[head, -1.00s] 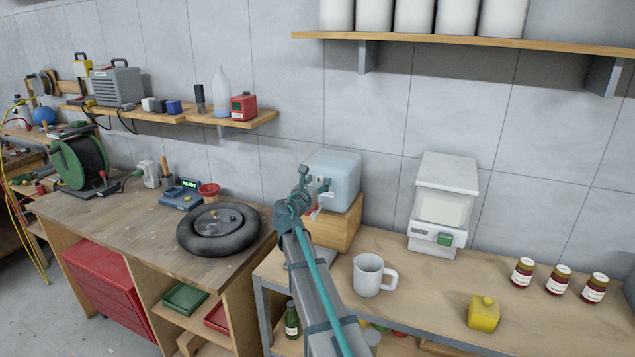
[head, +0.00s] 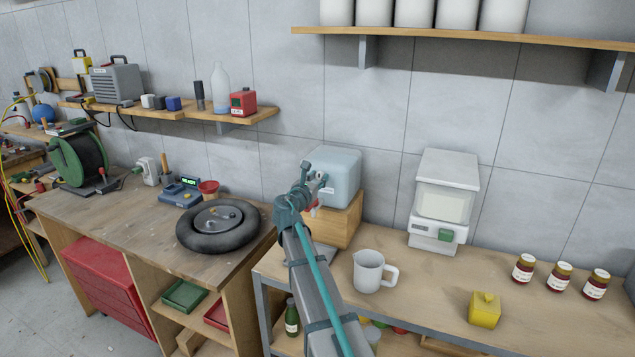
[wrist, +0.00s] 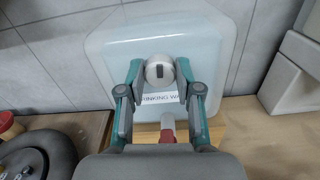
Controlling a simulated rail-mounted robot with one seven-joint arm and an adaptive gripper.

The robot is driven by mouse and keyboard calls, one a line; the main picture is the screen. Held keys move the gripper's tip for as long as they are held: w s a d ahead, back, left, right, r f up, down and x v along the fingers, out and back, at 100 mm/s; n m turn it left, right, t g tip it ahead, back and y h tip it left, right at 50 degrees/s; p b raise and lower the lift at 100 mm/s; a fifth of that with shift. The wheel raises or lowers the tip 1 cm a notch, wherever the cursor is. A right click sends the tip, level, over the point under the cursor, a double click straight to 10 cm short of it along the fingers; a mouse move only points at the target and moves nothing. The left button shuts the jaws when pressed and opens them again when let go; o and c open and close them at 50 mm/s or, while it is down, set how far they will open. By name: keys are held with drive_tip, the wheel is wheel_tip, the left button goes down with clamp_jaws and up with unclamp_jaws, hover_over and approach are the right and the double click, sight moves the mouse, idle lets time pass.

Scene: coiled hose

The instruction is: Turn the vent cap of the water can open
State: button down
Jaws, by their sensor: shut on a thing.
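The water can (head: 342,168) is a pale blue, translucent box on a wooden block against the wall. It also fills the middle of the wrist view (wrist: 215,45), with a white label partly covered by my fingers. The vent cap (wrist: 160,68) is a round grey knob with a dark slot on the can's front face. My gripper (head: 314,176) is at the can's front, shut on the cap with one finger on each side. The slot looks near upright in the wrist view. A red tap (wrist: 167,133) sits below the cap, between the fingers.
The wooden block (head: 335,222) bears the can. A white jug (head: 368,272) stands in front on the bench, and a white dispenser (head: 445,200) to the right. A black tyre (head: 212,245) lies on the left bench. A shelf (head: 460,36) hangs above.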

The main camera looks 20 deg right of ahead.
drive_tip(key=m+b, duration=0.1)
drive_tip(key=b, duration=0.1)
drive_tip(key=m+b, duration=0.2)
drive_tip(key=shift+f, duration=0.3)
drive_tip(key=m+b, duration=0.5)
drive_tip(key=b, duration=0.1)
drive_tip(key=shift+d+m, duration=0.1)
drive_tip(key=shift+m, duration=0.2)
drive_tip(key=m+b, duration=0.4)
drive_tip(key=b, duration=0.1)
drive_tip(key=shift+s+f+m+b, duration=0.1)
drive_tip(key=shift+m+b, duration=0.2)
drive_tip(key=shift+b, duration=0.1)
drive_tip(key=m+b, duration=0.4)
drive_tip(key=b, duration=0.1)
drive_tip(key=m+b, duration=0.5)
drive_tip(key=shift+f, duration=0.1)
drive_tip(key=m+b, duration=0.4)
drive_tip(key=b, duration=0.1)
drive_tip(key=shift+m, duration=0.3)
drive_tip(key=m+b, duration=0.4)
drive_tip(key=shift+m+b, duration=1.45)
drive_tip(key=shift+m, duration=0.65)
